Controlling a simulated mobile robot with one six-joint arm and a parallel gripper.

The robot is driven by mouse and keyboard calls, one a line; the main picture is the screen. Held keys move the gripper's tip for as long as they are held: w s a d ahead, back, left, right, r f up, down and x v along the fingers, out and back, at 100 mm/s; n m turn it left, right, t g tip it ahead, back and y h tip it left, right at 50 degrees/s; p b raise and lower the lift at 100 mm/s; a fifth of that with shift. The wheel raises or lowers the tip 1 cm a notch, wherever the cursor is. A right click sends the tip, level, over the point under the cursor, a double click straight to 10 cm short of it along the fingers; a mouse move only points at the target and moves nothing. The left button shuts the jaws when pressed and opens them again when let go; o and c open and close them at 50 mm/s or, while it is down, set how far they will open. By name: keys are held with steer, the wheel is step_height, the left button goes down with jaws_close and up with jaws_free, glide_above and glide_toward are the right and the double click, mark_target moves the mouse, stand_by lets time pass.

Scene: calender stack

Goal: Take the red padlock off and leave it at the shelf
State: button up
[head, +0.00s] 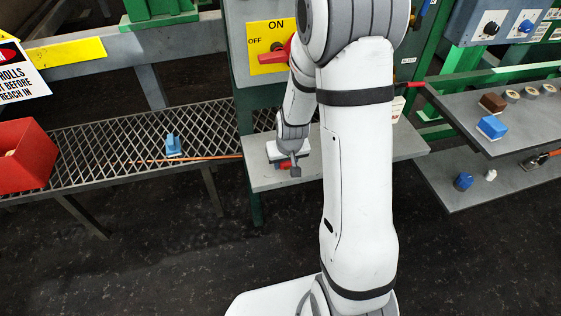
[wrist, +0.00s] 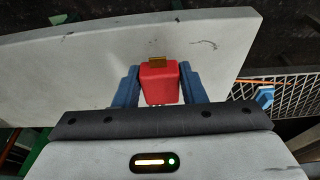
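The red padlock (wrist: 160,82), a red block with a small brass-coloured piece at its far end, sits between the blue fingers of my gripper (wrist: 158,88) in the wrist view. Both fingers lie against its sides. In the head view my gripper (head: 288,164) is low over the grey shelf (head: 262,180), with only a bit of red showing. The pale shelf surface (wrist: 215,40) lies behind the padlock in the wrist view. I cannot tell whether the padlock touches the shelf. The yellow ON/OFF switch plate (head: 262,32) with a red handle is above, partly hidden by my arm.
A mesh walkway (head: 100,150) at left carries a blue object (head: 173,145) and an orange rod. A red box (head: 25,155) stands at far left. Grey shelves (head: 500,125) at right hold a blue block (head: 491,127), a brown block and rings. The dark floor in front is clear.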

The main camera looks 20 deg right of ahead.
mark_target(287, 168)
steer(key=o, duration=0.5)
steer(key=shift+c, duration=0.2)
steer(key=shift+p+v, duration=0.5)
steer(key=shift+v, duration=3.4)
steer(key=shift+r, duration=0.15)
steer(key=s+a+r+p, duration=0.1)
steer(key=s+r+p, duration=0.5)
steer(key=s+r, duration=1.1)
step_height(287, 168, up, 4)
steer(key=shift+s+a+g, duration=0.25)
steer(key=shift+s+g, duration=0.05)
steer(key=shift+s, duration=0.05)
